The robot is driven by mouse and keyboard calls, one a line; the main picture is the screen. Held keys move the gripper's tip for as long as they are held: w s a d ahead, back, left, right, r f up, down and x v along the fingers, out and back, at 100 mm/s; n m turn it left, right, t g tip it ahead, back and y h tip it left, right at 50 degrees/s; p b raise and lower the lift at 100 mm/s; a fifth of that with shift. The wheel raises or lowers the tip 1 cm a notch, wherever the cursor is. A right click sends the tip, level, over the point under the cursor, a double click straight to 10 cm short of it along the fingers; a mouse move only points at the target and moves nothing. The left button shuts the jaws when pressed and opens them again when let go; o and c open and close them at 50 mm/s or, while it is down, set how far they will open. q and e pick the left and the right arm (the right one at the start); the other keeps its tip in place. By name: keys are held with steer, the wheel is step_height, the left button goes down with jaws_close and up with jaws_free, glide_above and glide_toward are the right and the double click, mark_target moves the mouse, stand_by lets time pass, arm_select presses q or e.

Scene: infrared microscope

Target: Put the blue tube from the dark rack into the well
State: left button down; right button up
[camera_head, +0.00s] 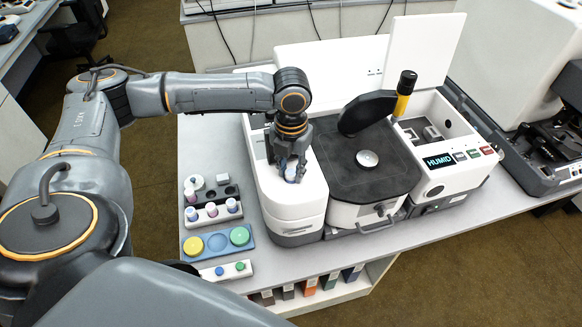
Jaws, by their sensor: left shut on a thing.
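My left gripper (291,177) is shut on a small pale, bluish thing that looks like the blue tube (291,167). The fingers hide much of it. The gripper points down over the white left housing of the microscope; I cannot tell the height of the gap. The dark rack (221,193) is on the bench at the left, with dark holes showing and a purple-and-white tube (191,196) at its left end. An open compartment (432,130) in the right-hand unit has recesses; I cannot tell which one is the well. My right gripper is not in view.
A white rack (213,217) with several capped tubes stands before the dark rack. A blue tray (215,256) holds yellow and green discs. A raised lid (424,45) and a black arm with a yellow-banded knob (403,92) stand near the compartment.

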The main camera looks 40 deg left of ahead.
arm_select(q)
steer(key=shift+f+p, duration=0.2)
steer(key=shift+p, duration=0.1)
steer(key=c, duration=0.6)
jaws_free()
steer(key=shift+o, duration=0.2)
step_height(320, 180, up, 5)
steer(key=p, duration=0.6)
steer(key=shift+r, duration=1)
